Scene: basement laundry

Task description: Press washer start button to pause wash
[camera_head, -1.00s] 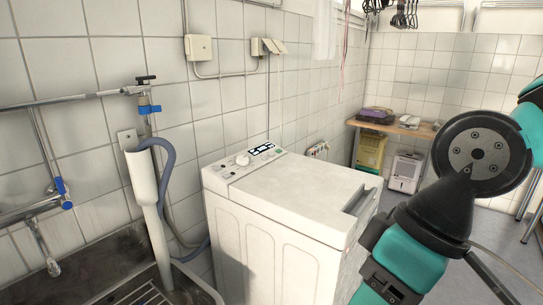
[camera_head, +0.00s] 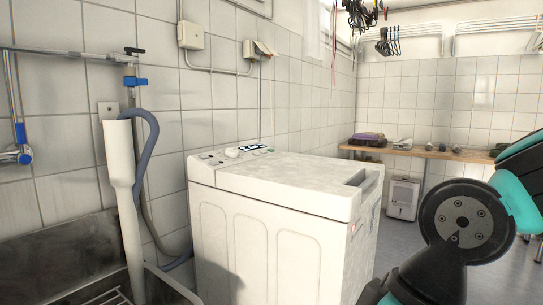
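The white top-loading washer (camera_head: 285,235) stands against the tiled wall in the middle of the head view. Its control panel (camera_head: 232,153) is at the back left of its top, with a round knob and several small dark and light buttons or displays. The start button is too small to tell apart. The lid is closed, with a recessed handle at its right end. My arm shows at the right edge, to the right of the washer and apart from the panel. My gripper is outside the view.
A sink (camera_head: 75,265) with a white standpipe (camera_head: 122,175) and a grey hose is left of the washer. A wooden bench (camera_head: 420,153) holding several items and a white dehumidifier (camera_head: 404,198) stand at the back. Hangers (camera_head: 390,42) hang above. Floor between the washer and bench is free.

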